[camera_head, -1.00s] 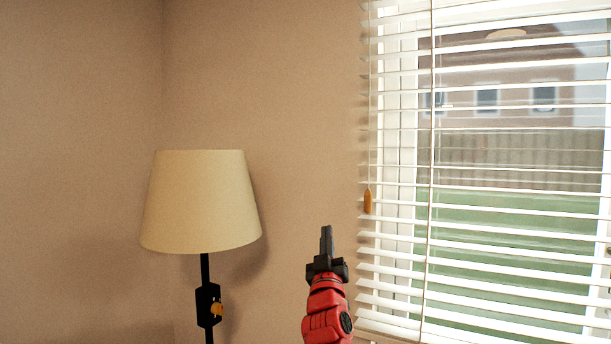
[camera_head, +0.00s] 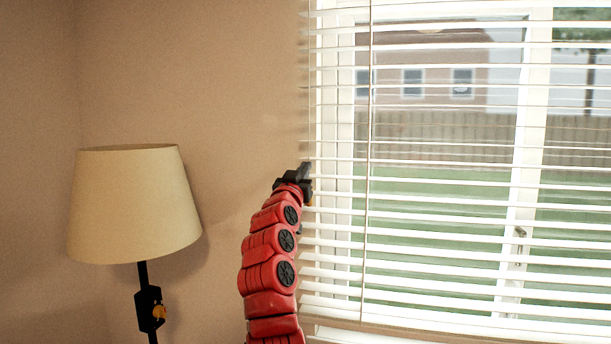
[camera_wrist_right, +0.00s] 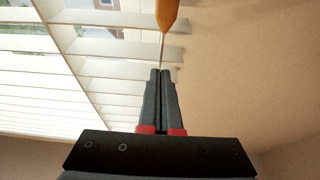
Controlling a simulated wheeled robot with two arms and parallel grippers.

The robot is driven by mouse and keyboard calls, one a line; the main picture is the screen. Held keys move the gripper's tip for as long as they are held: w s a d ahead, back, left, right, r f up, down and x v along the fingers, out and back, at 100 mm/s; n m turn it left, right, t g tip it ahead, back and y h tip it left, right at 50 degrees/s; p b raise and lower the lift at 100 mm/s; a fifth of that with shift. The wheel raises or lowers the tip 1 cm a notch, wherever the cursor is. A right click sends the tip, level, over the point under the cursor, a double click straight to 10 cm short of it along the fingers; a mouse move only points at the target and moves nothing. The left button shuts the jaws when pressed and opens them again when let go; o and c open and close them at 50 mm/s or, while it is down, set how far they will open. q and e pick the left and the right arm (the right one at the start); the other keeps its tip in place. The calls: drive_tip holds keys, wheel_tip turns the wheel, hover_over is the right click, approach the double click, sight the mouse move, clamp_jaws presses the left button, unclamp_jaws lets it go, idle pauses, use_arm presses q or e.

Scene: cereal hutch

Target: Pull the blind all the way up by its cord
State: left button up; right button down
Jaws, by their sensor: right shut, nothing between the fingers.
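The white slatted blind (camera_head: 430,190) hangs lowered over the window, its slats open. It also fills the left of the right wrist view (camera_wrist_right: 35,95). The orange cord pull (camera_wrist_right: 168,12) shows at the top of the right wrist view, with a thin cord (camera_wrist_right: 163,48) running from it toward my fingertips. My right gripper (camera_head: 303,172) is at the blind's left edge and hides most of the cord pull in the head view. In the right wrist view its fingers (camera_wrist_right: 161,75) are shut together, with nothing seen held between them. My left gripper is out of view.
A floor lamp with a cream shade (camera_head: 132,205) and a black pole stands to the left of my right arm. The beige wall (camera_head: 190,90) lies behind. The window sill (camera_head: 400,336) runs below the blind.

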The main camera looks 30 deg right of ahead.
drive_tip(key=shift+w+d+f+p, duration=0.15)
drive_tip(key=shift+d+f+p, duration=0.1)
drive_tip(key=shift+f+p, duration=0.25)
drive_tip(key=shift+w+d+f+p, duration=0.2)
drive_tip(key=shift+f+p, duration=0.15)
drive_tip(key=shift+f, duration=0.25)
drive_tip(key=shift+w+d+f+p, duration=0.15)
drive_tip(key=shift+d+f+p, duration=0.1)
drive_tip(key=shift+f+p, duration=0.25)
drive_tip(key=shift+f, duration=0.15)
wheel_tip(320, 180, down, 41)
drive_tip(key=b, duration=3.8)
drive_tip(key=shift+a+f, duration=0.1)
drive_tip(key=shift+f, duration=0.05)
drive_tip(key=p+v, duration=0.1)
drive_tip(key=v, duration=1.6)
drive_tip(key=shift+s, duration=0.2)
